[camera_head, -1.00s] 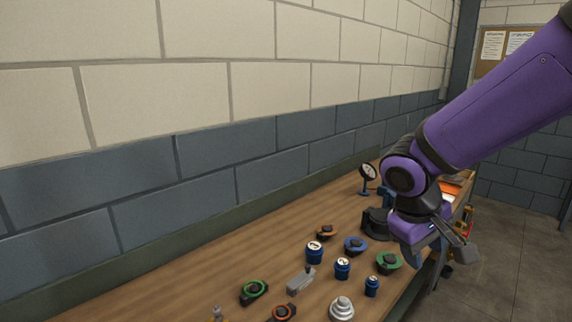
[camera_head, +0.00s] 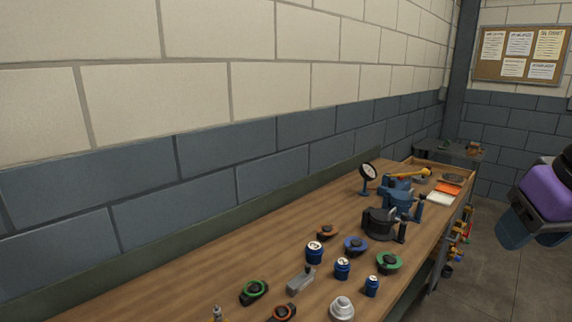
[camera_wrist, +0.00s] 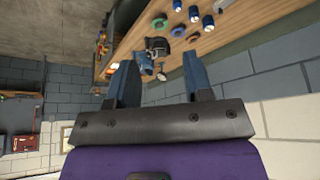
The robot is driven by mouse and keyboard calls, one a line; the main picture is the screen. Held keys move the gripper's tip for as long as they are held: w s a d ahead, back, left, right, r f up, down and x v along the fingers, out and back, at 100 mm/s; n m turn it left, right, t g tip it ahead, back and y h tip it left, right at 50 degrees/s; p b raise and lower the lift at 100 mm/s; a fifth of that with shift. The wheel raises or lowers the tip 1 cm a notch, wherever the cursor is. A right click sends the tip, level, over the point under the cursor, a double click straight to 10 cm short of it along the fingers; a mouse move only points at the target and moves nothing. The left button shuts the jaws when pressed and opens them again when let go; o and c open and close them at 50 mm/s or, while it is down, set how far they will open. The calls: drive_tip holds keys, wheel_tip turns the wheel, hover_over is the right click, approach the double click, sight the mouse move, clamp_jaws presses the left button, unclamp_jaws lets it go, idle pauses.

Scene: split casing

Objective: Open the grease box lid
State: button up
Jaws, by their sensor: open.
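A black rounded housing (camera_head: 379,224) stands on the bench in front of the blue vise; it may be the grease box, but I cannot tell for sure. It also shows small and dark in the wrist view (camera_wrist: 157,44). I cannot make out a lid or its state. My gripper (camera_head: 520,240) is at the right edge of the head view, out over the floor and clear of the bench. In the wrist view my gripper (camera_wrist: 158,62) has its two blue fingers wide apart with nothing between them.
The wooden bench (camera_head: 205,285) runs along the wall. It holds a blue vise (camera_head: 398,190), a dial gauge (camera_head: 367,175), blue cans (camera_head: 314,252), coloured ring parts (camera_head: 254,291), a grey block (camera_head: 300,281) and a stepped white part (camera_head: 341,308). The floor (camera_head: 490,290) beside it is open.

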drive_tip(key=n+g, duration=0.4)
drive_tip(key=g, duration=0.1)
hover_over(308, 265)
wheel_tip(308, 265, down, 27)
wheel_tip(308, 265, down, 11)
drive_tip(key=shift+c, duration=0.4)
clamp_jaws()
